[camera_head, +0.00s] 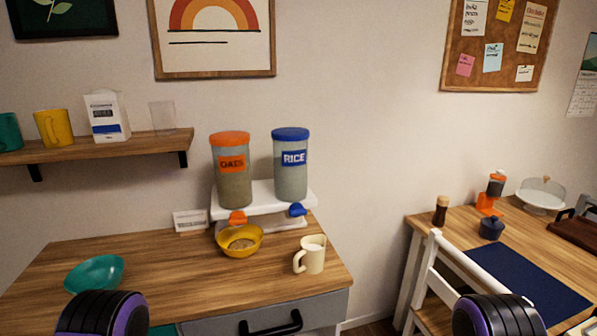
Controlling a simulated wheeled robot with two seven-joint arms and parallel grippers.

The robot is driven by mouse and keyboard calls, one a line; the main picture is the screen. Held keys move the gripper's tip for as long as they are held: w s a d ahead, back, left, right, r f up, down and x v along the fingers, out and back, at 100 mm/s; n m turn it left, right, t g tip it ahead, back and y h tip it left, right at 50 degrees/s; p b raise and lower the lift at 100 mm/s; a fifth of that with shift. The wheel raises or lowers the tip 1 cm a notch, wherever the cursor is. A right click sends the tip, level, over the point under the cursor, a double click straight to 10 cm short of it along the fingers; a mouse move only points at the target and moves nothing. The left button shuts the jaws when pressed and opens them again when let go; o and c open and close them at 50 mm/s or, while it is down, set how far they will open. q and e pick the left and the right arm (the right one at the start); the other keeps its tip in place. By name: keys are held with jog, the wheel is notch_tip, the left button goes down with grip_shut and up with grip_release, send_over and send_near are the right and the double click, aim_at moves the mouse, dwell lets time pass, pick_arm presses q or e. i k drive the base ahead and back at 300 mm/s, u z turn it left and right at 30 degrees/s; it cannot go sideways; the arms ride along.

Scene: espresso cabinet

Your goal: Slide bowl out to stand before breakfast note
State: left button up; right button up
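A yellow bowl (240,250) with what looks like oats in it stands on the wooden cabinet top, below the orange spout of the dispenser (262,195). A small white card with print (190,220), perhaps the breakfast note, stands at the back of the top, left of the dispenser and behind and left of the bowl. Its writing is too small to read. A teal bowl (95,274) stands at the front left. Dark, purple-ringed parts of my arms show at the bottom edge, left and right. Neither gripper's fingers are in view.
A cream jug (310,255) stands to the right of the yellow bowl. The wood between the teal bowl and the card is clear. A shelf (95,147) with mugs hangs above left. A white chair (440,270) and table (560,250) are at right.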

aim_at(241, 241)
jog(key=k, duration=1.3)
jog(key=z, duration=0.6)
jog(key=i, duration=1.9)
jog(key=u, duration=0.7)
